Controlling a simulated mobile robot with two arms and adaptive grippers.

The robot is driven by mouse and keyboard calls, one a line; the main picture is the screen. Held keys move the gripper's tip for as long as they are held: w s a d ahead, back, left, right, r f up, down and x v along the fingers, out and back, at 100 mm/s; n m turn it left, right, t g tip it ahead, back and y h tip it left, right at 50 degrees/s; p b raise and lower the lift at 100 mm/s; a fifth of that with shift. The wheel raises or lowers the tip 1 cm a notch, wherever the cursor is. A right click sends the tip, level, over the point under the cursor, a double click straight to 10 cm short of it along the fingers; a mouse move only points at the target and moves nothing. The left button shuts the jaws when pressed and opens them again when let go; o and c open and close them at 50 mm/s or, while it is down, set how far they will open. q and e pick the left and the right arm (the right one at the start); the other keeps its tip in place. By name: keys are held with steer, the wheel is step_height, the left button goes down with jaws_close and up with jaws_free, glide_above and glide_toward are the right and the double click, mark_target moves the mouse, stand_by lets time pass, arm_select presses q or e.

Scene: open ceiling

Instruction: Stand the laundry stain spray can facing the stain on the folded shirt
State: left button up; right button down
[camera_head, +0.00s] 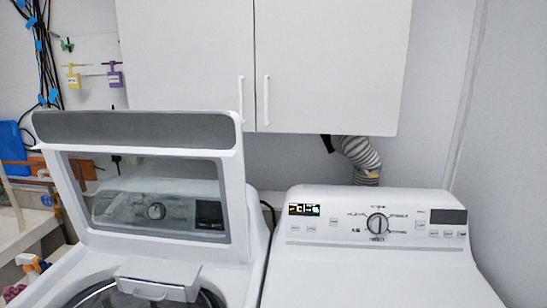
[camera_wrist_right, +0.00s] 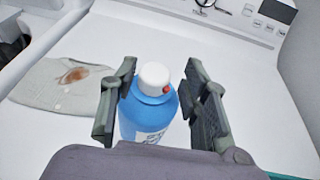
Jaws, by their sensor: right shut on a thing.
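The spray can (camera_wrist_right: 148,118) is blue with a white cap (camera_wrist_right: 154,77) and shows in the right wrist view. My right gripper (camera_wrist_right: 160,95) is shut on it, with one finger on each side. A small red spot on the can, just below the cap, points toward the right of the picture. The folded shirt (camera_wrist_right: 40,93) is pale grey-green and lies on the white machine top to the left of the can. Its brown stain (camera_wrist_right: 74,76) faces up. The can's base is hidden, so I cannot tell whether it touches the surface. My left gripper is out of view.
The dryer (camera_head: 377,270) stands on the right, with its control panel at the back. The washer (camera_head: 140,190) beside it has its lid raised. White cupboards (camera_head: 262,60) hang above. The machine top right of the can looks clear in the wrist view.

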steer(key=shift+s+a+y, duration=0.3)
steer(key=shift+s+a, duration=0.25)
steer(key=shift+r+n, duration=0.1)
steer(key=shift+n, duration=0.2)
stand_by(0.3)
steer(key=shift+w+d, duration=0.1)
